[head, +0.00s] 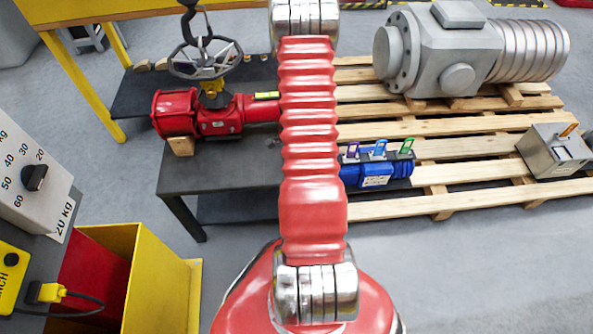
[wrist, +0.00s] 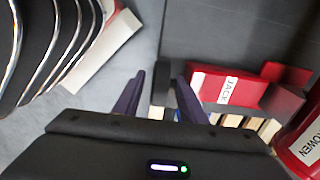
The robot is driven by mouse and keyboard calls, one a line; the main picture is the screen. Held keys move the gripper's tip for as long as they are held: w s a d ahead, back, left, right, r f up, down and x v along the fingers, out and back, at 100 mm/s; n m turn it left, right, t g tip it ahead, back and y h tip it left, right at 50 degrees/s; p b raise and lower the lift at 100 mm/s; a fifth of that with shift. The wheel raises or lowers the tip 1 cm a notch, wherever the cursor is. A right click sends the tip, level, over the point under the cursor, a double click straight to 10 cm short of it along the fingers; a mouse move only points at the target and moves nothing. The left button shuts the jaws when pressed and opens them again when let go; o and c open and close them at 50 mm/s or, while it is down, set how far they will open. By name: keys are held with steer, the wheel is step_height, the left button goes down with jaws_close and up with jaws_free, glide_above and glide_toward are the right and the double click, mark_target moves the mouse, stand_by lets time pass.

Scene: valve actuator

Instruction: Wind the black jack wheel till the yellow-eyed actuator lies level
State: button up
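The red actuator (head: 222,118) lies on the dark bench in the head view, with a yellow vial (head: 267,95) on top and a dark handwheel (head: 205,60) above it. A red block labelled JACK (wrist: 225,88) lies right of my gripper (wrist: 160,80). The purple fingers stand apart, with a narrow dark part (wrist: 160,86), perhaps the jack wheel edge-on, between them. I cannot tell whether they touch it. The head view hides my gripper behind my arm.
Wooden blocks (wrist: 250,124) lie beside the JACK block. The bench (head: 215,174) has bare room at its front. To the right, a pallet (head: 450,174) holds a large grey actuator (head: 450,52), a blue unit (head: 375,174) and a grey box (head: 553,150). A yellow bin (head: 150,275) stands front left.

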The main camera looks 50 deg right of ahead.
steer(key=shift+f, duration=0.25)
steer(key=shift+c, duration=0.5)
steer(key=shift+a, duration=0.1)
jaws_close()
